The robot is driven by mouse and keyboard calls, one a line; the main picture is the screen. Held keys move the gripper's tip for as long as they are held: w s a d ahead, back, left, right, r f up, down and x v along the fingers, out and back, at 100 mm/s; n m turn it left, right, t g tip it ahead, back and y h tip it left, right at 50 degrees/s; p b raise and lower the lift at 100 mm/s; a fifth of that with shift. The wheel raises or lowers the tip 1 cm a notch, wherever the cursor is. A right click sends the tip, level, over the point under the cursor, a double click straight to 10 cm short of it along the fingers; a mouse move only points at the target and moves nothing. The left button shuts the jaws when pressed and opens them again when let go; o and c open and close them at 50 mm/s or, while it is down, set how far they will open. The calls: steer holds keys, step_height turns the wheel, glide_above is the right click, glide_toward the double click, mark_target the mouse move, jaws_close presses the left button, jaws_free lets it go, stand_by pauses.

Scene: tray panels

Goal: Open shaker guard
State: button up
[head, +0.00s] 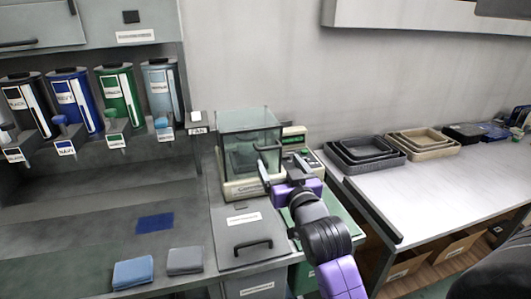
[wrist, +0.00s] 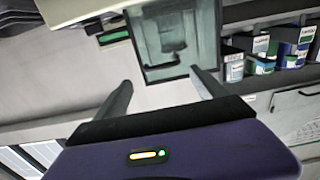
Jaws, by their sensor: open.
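The shaker (head: 240,188) stands on the counter with a clear, greenish box-shaped guard (head: 235,125) over it. The guard looks closed in the head view. My gripper (head: 262,163) is at the front right of the guard, with its fingers pointing at it. In the wrist view, my gripper (wrist: 162,84) is open and empty, and the guard (wrist: 200,30) lies beyond the fingertips. A handle-like bar (wrist: 163,66) on the guard shows roughly between the fingers, slightly past them. I cannot tell whether a finger touches the guard.
A control panel with a green display (head: 294,138) is right of the guard. Several coloured dispensers (head: 120,95) stand on the left. A lidded bin (head: 240,225) is in front of the shaker. Trays (head: 365,160) sit on the right table, whose front is clear.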

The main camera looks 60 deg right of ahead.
mark_target(270, 149)
steer(key=x, duration=0.7)
steer(key=shift+w+p, duration=0.25)
steer(key=shift+p, duration=0.15)
